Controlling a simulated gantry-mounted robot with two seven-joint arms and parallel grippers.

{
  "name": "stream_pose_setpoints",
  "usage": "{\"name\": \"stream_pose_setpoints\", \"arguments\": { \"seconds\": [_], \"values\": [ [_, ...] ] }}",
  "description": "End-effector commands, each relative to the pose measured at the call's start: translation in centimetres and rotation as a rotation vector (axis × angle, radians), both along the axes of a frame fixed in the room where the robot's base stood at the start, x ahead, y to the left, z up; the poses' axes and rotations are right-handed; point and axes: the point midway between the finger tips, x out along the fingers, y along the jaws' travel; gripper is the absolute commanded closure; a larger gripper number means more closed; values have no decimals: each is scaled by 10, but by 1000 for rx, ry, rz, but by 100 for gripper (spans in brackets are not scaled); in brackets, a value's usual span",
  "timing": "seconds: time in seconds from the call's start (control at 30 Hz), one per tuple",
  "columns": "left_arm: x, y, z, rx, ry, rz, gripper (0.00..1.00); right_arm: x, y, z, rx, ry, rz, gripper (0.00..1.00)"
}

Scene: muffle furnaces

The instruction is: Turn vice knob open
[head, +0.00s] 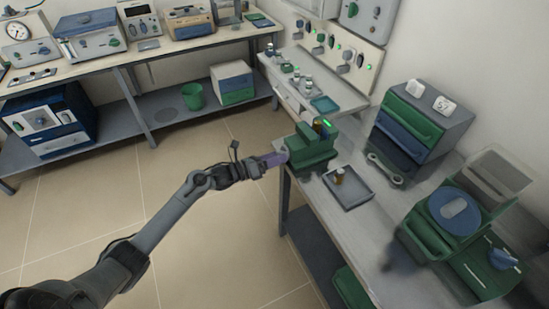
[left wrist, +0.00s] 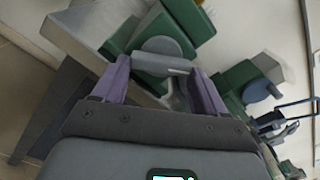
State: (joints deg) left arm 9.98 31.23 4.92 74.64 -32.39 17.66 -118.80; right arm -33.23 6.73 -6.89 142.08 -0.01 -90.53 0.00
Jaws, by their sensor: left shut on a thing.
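The green vice (head: 313,150) stands at the left edge of the near bench in the head view. In the left wrist view its green body (left wrist: 188,25) shows behind a round grey plate. A grey bar-shaped knob (left wrist: 165,64) on its front lies crosswise between the purple fingers of my left gripper (left wrist: 160,68). In the head view my left gripper (head: 281,159) reaches the vice from the left, and its fingers hide the knob. It is shut on the knob. My right gripper is in neither view.
On the near bench, a grey tray (head: 349,192) with a small brown bottle (head: 339,176) sits right of the vice. A drawer cabinet (head: 421,125) and a green machine with a blue round top (head: 454,212) stand farther right. The floor left of the bench is clear.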

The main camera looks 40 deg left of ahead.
Motion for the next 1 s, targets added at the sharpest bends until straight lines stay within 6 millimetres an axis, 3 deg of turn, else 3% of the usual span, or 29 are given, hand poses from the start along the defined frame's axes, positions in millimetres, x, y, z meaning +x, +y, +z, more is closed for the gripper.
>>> {"name": "stream_pose_setpoints", "arguments": {
  "seconds": [0.27, 1.0],
  "values": [
    [-1, -1, 2, -139, 64, -2, 58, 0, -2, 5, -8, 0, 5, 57],
    [-1, -2, 7, -770, 350, -1, 58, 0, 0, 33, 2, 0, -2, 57]
  ]
}}
